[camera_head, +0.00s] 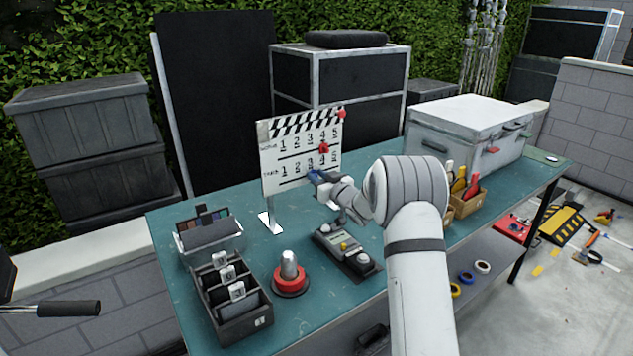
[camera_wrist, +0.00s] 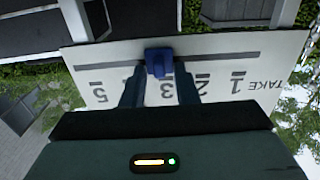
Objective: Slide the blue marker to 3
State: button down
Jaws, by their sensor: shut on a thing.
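A white clapperboard (camera_head: 300,150) stands upright on the table, with two numbered rows and slots. The blue marker (camera_wrist: 160,62) sits in the slot beside the TAKE row. In the wrist view, where the numbers are upside down, it is about level with the 3 (camera_wrist: 166,89). My gripper (camera_wrist: 160,80) is shut on it, with a finger on each side. The left finger largely hides the 4. In the head view the blue marker (camera_head: 317,177) shows at the board's lower edge, in front of my gripper (camera_head: 326,183), which partly covers it.
Free table lies left of the board.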

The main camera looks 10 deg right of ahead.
jog(key=shift+s+a, duration=0.1)
jog(key=shift+a, duration=0.1)
jog(key=c, duration=1.5)
grip_release()
jog(key=shift+s, duration=0.15)
jog(key=b+v, duration=0.1)
jog(key=v, duration=0.6)
jog(key=shift+s+d, duration=0.2)
jog(key=shift+s, duration=0.1)
jog(key=shift+r, duration=0.1)
